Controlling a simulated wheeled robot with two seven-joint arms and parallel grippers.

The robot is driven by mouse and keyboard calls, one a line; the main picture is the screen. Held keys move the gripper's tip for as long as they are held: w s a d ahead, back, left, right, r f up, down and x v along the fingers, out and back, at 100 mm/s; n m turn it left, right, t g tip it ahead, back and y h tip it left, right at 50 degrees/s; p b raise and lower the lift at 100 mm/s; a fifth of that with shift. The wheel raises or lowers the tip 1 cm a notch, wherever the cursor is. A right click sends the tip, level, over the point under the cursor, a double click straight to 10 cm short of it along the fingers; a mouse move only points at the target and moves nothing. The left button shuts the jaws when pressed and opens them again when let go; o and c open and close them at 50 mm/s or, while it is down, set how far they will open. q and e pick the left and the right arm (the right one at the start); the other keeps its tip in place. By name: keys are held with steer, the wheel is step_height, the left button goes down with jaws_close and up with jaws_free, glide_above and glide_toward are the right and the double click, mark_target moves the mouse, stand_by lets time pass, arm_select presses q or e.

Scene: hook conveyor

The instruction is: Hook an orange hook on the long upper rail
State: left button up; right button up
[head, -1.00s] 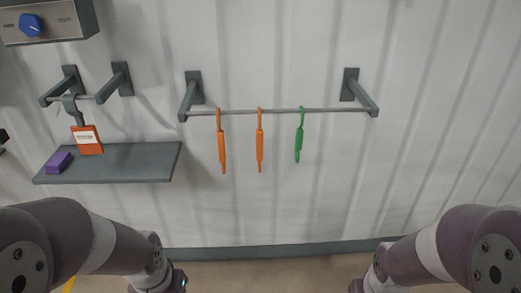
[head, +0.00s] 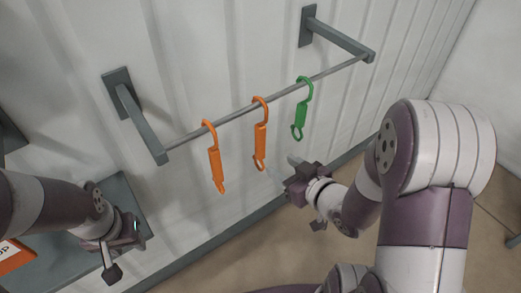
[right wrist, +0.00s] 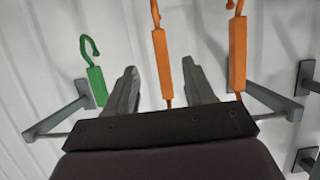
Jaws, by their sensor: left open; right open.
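Two orange hooks hang from the long upper rail (head: 232,117): one at the left (head: 215,165) and one in the middle (head: 261,138). A green hook (head: 301,112) hangs to their right. My right gripper (head: 283,170) is open, just below the middle orange hook in the head view. In the right wrist view its fingers (right wrist: 159,92) are spread, with one orange hook (right wrist: 159,58) appearing between them. The other orange hook (right wrist: 238,55) is right of the fingers and the green hook (right wrist: 95,80) is left. Contact cannot be told. My left gripper (head: 122,250) is open and empty, low at the left.
Grey brackets (head: 140,122) hold the rail's left end and another bracket (head: 340,38) its right end. A grey shelf (head: 125,200) is at lower left near my left gripper, with an orange tag (head: 14,256) partly in view.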

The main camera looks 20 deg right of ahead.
mark_target(256, 144)
steer(key=shift+t+y, duration=0.3)
steer(key=shift+t, duration=0.1)
steer(key=x, duration=0.7)
steer(key=r+x, duration=0.1)
steer(key=x, duration=0.3)
steer(key=shift+w, duration=0.25)
steer(key=shift+w+a+f, duration=0.15)
steer(key=shift+w, duration=0.25)
arm_select(q)
steer(key=shift+s+d+r, duration=0.15)
steer(key=shift+s+d, duration=0.05)
steer(key=shift+d, duration=0.05)
arm_select(e)
steer(key=shift+w+a, duration=0.1)
jaws_close()
steer(key=c, duration=0.7)
jaws_free()
jaws_close()
